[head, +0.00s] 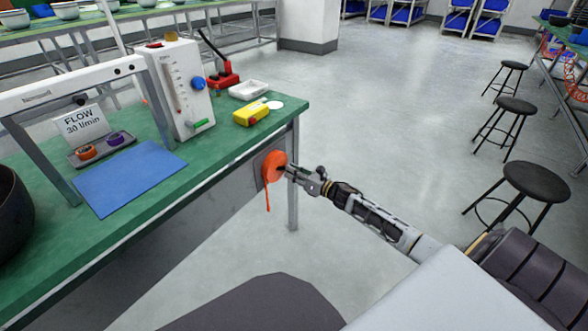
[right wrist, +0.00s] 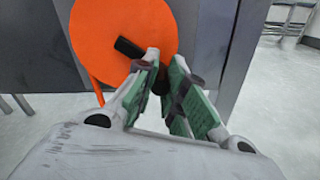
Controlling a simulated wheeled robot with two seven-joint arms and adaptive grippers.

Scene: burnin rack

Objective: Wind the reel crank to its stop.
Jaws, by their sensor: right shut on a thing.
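The orange reel (head: 275,164) is mounted on the grey side panel of the green bench, near its right corner, with an orange strip hanging below it. In the right wrist view the reel (right wrist: 105,45) is a round orange disc with a black crank (right wrist: 128,47) on its face. My right gripper (head: 285,171) reaches in from the right and is shut on the crank, at the reel's right side. Its fingertips (right wrist: 163,68) hide most of the gripped part. My left gripper is not in view.
On the green bench (head: 225,146) stand a flow meter (head: 183,90), a yellow device (head: 252,113), a white tray (head: 248,90) and a blue mat (head: 128,178). A table leg (head: 292,190) stands just right of the reel. Black stools (head: 536,181) stand at the right, with open floor between.

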